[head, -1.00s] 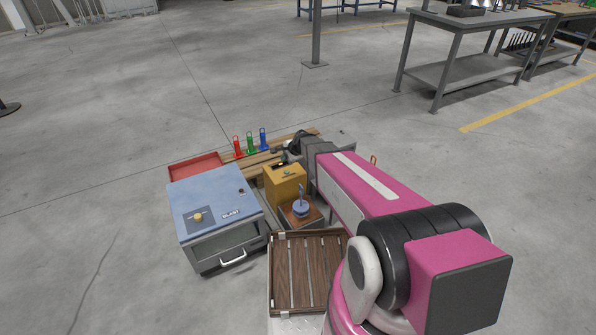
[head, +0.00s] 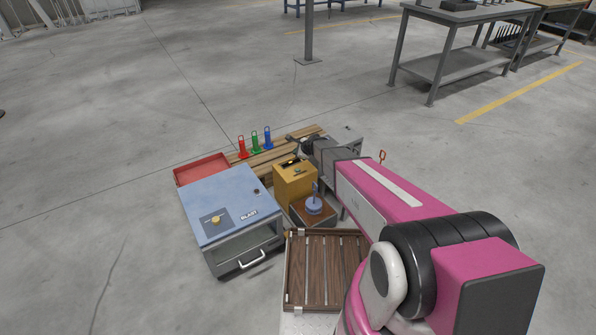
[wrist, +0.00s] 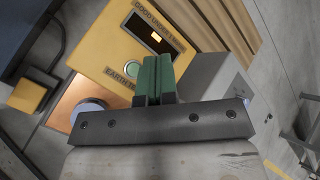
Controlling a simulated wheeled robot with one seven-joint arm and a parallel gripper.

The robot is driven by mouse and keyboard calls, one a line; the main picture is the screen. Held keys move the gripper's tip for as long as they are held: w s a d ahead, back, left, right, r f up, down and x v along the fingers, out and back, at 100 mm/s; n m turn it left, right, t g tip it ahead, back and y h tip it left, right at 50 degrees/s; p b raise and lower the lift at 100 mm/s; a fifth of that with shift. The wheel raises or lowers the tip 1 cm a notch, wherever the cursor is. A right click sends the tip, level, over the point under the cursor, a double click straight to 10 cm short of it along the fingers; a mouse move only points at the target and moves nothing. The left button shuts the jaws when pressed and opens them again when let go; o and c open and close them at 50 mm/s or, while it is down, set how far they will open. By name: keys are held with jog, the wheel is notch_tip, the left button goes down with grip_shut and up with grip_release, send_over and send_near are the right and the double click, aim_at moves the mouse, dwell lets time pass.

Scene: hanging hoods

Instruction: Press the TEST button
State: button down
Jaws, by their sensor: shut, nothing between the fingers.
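The yellow box (head: 294,188) stands amid the equipment in the head view. In the wrist view, its yellow face (wrist: 112,45) carries a dark window (wrist: 150,36) under lettering that starts "GOOD UNDER". A round pale-green button or lamp (wrist: 132,68) sits below, near lettering that reads "EARTH" and is partly covered. I cannot read the word TEST anywhere. My gripper (wrist: 157,60) is shut and empty, with green fingers in front of the yellow face, just right of the round green part. Whether the tips touch the face cannot be told.
A blue cabinet marked BLAST (head: 222,200) stands left of the box. A blue round-based piece (head: 314,205) on a copper-coloured plate is close in front. Red, green and blue uprights (head: 255,140) stand behind, by a red tray (head: 200,168). A slatted wooden crate (head: 290,270) lies nearer.

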aim_at(297, 170)
jog(key=shift+f, duration=4.05)
jog(key=shift+f, duration=0.1)
jog(key=shift+f, duration=0.35)
jog(key=shift+f, duration=0.35)
jog(key=shift+r, duration=0.8)
jog(key=shift+r, duration=2.5)
